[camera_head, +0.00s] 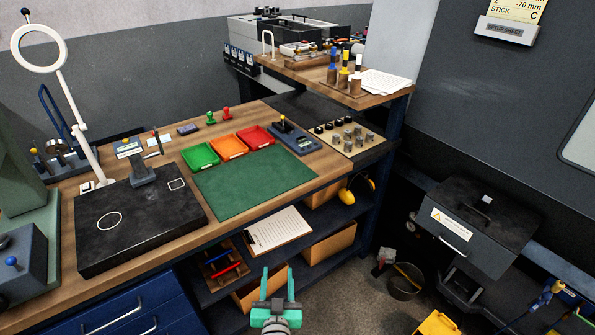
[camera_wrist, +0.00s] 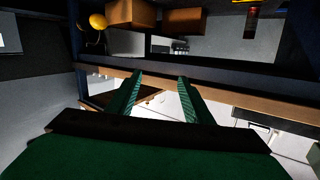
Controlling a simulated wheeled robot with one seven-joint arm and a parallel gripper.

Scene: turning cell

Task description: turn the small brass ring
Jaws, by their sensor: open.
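I cannot make out a small brass ring for certain in either view. My gripper (camera_head: 277,278) is at the bottom of the head view, in front of the bench's lower shelf. Its two teal fingers stand apart with nothing between them. In the wrist view the open fingers (camera_wrist: 160,80) also show empty, with bench edges and shelving beyond. A board of small grey and black cylindrical parts (camera_head: 346,137) lies at the bench's right end. Their details are too small to tell.
A dark plate (camera_head: 125,240) with a white circle marking and a green mat (camera_head: 250,186) lie on the bench. Green (camera_head: 200,156), orange (camera_head: 228,147) and red (camera_head: 256,137) trays stand behind the mat. A ring-shaped lamp (camera_head: 62,60) rises at left. A grey box (camera_head: 470,225) is at right.

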